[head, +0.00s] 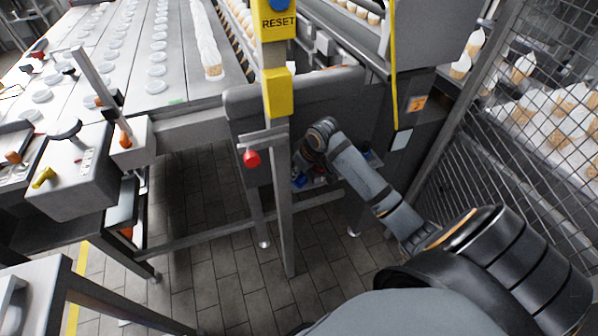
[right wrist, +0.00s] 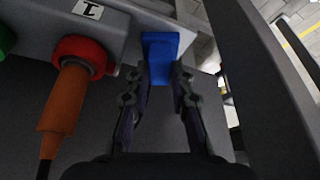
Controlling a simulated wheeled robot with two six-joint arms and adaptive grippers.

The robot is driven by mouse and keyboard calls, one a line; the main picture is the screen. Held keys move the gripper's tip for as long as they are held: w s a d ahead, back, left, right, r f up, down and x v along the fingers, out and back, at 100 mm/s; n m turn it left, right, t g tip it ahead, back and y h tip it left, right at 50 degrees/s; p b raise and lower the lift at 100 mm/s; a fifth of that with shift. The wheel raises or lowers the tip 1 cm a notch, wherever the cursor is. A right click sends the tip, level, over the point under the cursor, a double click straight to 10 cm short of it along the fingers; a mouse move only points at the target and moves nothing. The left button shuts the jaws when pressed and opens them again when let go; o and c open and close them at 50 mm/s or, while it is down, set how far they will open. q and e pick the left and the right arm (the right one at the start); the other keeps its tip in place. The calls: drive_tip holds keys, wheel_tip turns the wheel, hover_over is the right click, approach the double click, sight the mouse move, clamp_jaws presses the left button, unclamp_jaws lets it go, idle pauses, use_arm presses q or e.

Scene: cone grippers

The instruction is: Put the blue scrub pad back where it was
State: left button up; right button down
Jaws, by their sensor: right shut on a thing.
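In the right wrist view the blue scrub pad (right wrist: 160,52) is a small bright blue block at the tips of my right gripper (right wrist: 159,72). The dark fingers are closed on its two sides. The pad is beside the edge of a grey housing; I cannot tell whether it touches it. In the head view my right arm reaches from the lower right to the machine frame at the centre, and its gripper is mostly hidden there. Small blue patches (head: 300,180) show below the wrist, too small to identify. My left gripper is in neither view.
A red ring connector (right wrist: 80,52) with an orange plug (right wrist: 62,100) is on the grey housing (right wrist: 40,25), left of the fingers. A grey post with a yellow RESET box (head: 277,25) stands left of my arm. Wire mesh fencing (head: 530,120) is at right. Tiled floor is open below.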

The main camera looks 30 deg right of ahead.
drive_tip(key=c, duration=1.2)
unclamp_jaws()
drive_tip(key=p+v, duration=0.3)
drive_tip(key=v, duration=0.9)
